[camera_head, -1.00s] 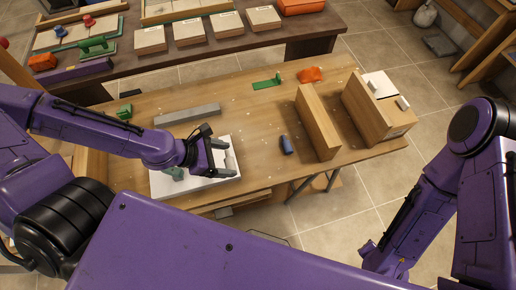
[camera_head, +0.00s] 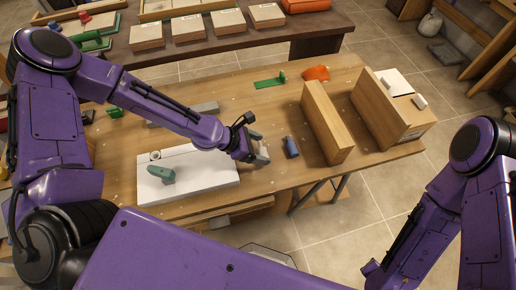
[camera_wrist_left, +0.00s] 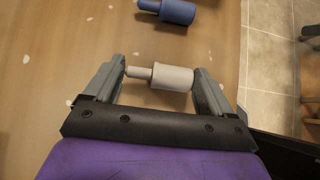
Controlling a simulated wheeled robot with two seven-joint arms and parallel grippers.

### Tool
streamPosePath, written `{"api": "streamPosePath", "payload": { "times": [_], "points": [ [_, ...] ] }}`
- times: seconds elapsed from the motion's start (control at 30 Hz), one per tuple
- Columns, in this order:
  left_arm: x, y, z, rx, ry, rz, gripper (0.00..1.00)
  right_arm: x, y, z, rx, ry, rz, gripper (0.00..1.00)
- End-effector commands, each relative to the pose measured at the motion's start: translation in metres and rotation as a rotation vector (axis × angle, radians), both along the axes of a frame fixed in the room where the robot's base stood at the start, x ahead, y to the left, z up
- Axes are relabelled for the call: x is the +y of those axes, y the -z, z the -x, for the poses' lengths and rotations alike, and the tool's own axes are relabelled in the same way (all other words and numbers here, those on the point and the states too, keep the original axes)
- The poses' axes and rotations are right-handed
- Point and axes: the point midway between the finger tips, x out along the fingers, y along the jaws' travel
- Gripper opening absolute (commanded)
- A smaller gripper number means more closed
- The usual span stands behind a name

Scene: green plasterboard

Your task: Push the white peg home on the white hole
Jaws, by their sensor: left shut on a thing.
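My left gripper (camera_head: 259,148) is shut on the white peg (camera_wrist_left: 172,77), a thick pale cylinder with a thin stem. In the left wrist view the peg lies crosswise between the two fingers (camera_wrist_left: 165,80). In the head view the gripper mostly hides it, just right of the white board (camera_head: 215,179). The board lies on the wooden table. Near its far left corner is a small round ringed hole (camera_head: 155,156); I cannot tell its colour mark. A green peg (camera_head: 162,174) stands on the board near its left end. My right gripper is out of view.
A blue peg (camera_head: 292,147) lies just right of my left gripper, also in the left wrist view (camera_wrist_left: 174,11). Farther right are an upright wooden panel (camera_head: 327,122) and a wooden box (camera_head: 388,118). An orange piece (camera_head: 316,73) and green bracket (camera_head: 270,83) lie at the back.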

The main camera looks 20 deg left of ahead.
Motion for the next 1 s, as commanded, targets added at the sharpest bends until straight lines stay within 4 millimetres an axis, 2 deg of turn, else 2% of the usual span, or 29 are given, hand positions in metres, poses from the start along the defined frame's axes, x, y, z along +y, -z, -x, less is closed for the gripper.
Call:
{"api": "streamPosePath", "payload": {
  "times": [0.1,0.5,0.53,0.57,0.9,1.0],
  "points": [
    [0.0,0.005,0.0,-0.001,-0.003,0.001,0.55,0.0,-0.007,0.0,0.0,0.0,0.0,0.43],
    [0.001,0.014,0.0,-0.002,-0.001,0.0,0.55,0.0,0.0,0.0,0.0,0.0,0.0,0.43],
    [0.0,0.012,-0.001,-0.002,-0.001,0.0,0.94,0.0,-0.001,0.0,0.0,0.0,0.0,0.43],
    [0.001,0.012,0.0,-0.002,-0.001,0.0,1.0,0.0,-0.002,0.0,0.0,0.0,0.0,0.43],
    [0.001,0.01,0.0,-0.003,0.001,-0.001,1.0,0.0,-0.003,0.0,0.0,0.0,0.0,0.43],
    [0.014,-0.006,0.007,-0.006,-0.005,0.002,1.0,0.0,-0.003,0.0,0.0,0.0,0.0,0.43]
  ]
}}
